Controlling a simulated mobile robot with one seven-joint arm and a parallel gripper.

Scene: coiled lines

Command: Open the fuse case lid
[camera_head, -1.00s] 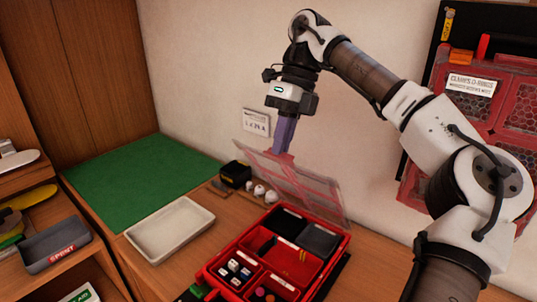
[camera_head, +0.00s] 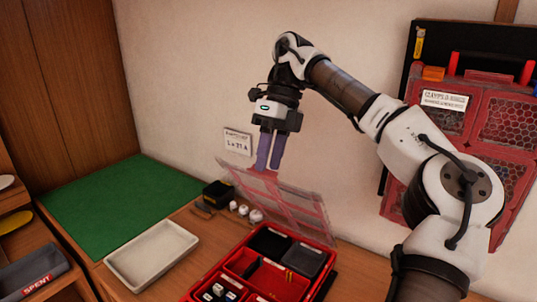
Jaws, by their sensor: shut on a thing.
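The fuse case (camera_head: 228,267) is a red box on the wooden bench, cut off by the bottom edge of the picture. Its clear, red-edged lid (camera_head: 300,208) stands raised at the back of the case, in front of the wall, so the compartments are uncovered. My gripper (camera_head: 268,168) points down with two purple fingers at the lid's upper edge. It is shut on the lid's edge; the exact contact is small and partly hidden by the fingers.
An empty white tray (camera_head: 150,250) and a green mat (camera_head: 120,205) lie left of the case. A small black-and-yellow item (camera_head: 217,194) and several white round pieces (camera_head: 243,210) sit behind it. A grey "SPENT" bin (camera_head: 35,275) is at lower left. A red panel (camera_head: 470,120) hangs at right.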

